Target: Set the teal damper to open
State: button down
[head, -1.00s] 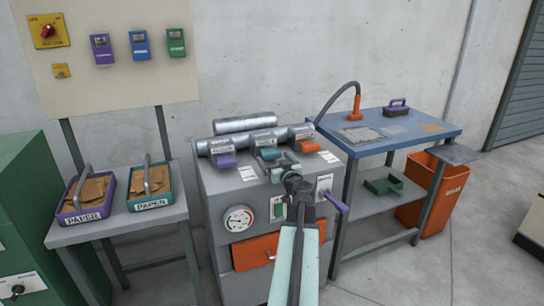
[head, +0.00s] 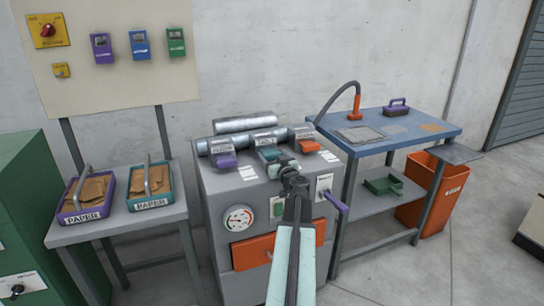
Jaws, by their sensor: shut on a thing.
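The teal damper (head: 269,155) is the middle of three dampers on top of the grey winder in the head view. It sits at the front end of a metal duct, between a purple and an orange damper. My gripper (head: 281,163) is at the front of the teal damper, shut on it. The wrist and jaws hide much of its lever and the panel in front of it, so its exact setting cannot be read.
The purple damper (head: 226,161) and orange damper (head: 307,146) stand close on either side. A purple lever (head: 337,202) sticks out at the winder's right front. A blue-topped bench (head: 425,125) stands on the right, and a table with paper trays on the left.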

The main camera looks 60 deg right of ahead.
aim_at(273, 157)
jog(key=v, duration=0.5)
jog(key=shift+a, duration=0.15)
jog(key=shift+c, duration=0.6)
grip_release()
jog(key=shift+s, duration=0.1)
